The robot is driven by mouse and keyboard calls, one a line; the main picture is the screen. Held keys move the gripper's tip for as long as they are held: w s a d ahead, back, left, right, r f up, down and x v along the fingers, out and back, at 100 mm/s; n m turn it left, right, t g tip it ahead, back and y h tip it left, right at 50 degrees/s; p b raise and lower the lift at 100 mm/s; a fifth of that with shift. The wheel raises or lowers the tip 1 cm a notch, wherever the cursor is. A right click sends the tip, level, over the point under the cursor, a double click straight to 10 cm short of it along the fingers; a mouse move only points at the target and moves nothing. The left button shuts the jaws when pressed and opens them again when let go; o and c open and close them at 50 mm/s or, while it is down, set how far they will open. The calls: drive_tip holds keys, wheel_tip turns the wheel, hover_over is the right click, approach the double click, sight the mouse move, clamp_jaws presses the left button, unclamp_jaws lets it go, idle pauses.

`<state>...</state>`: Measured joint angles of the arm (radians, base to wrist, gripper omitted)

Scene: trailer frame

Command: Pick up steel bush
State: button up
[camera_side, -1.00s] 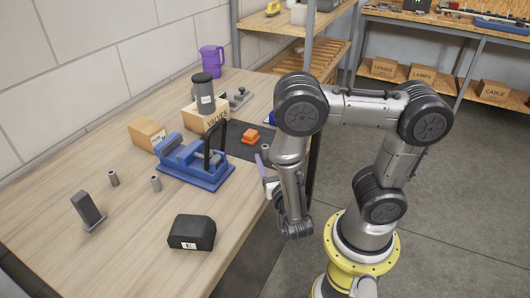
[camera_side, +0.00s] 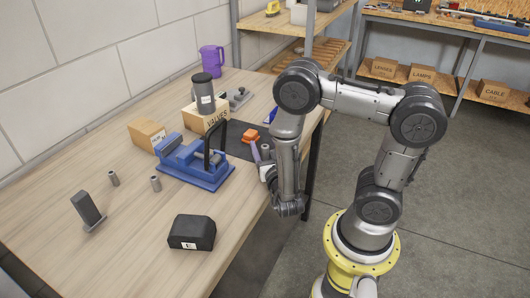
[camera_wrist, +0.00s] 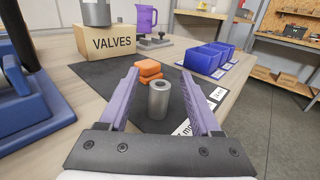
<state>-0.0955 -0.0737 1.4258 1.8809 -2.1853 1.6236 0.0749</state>
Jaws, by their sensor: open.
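A grey steel bush (camera_wrist: 158,101), a short upright cylinder with a hole in its top, stands on the dark mat. In the wrist view it is between the two purple fingers of my gripper (camera_wrist: 161,76), with space on both sides. My gripper is open and holds nothing. In the side view the gripper (camera_side: 259,154) is low at the table's right edge, beside a small grey cylinder (camera_side: 265,149) that looks like the same bush. Two more small grey cylinders, the left one (camera_side: 113,178) and the right one (camera_side: 155,184), stand on the open wood.
Orange blocks (camera_wrist: 149,70) lie behind the bush, with blue bins (camera_wrist: 212,58) to the right. A VALVES box (camera_wrist: 112,44) carries a grey canister (camera_side: 203,92). A blue vise (camera_side: 195,165) stands left of the mat. A black block (camera_side: 192,232) is in front.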

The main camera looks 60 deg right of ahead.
sight(265, 146)
clamp_jaws()
idle(0.5)
drive_tip(key=shift+r, duration=0.4)
wheel_tip(265, 146, up, 2)
drive_tip(key=shift+r, duration=0.2)
drive_tip(key=s+a+r, duration=0.6)
drive_tip(key=s+r, duration=0.3)
drive_tip(key=s, duration=0.3)
drive_tip(key=shift+s+r, duration=0.35)
drive_tip(key=shift+r, duration=0.05)
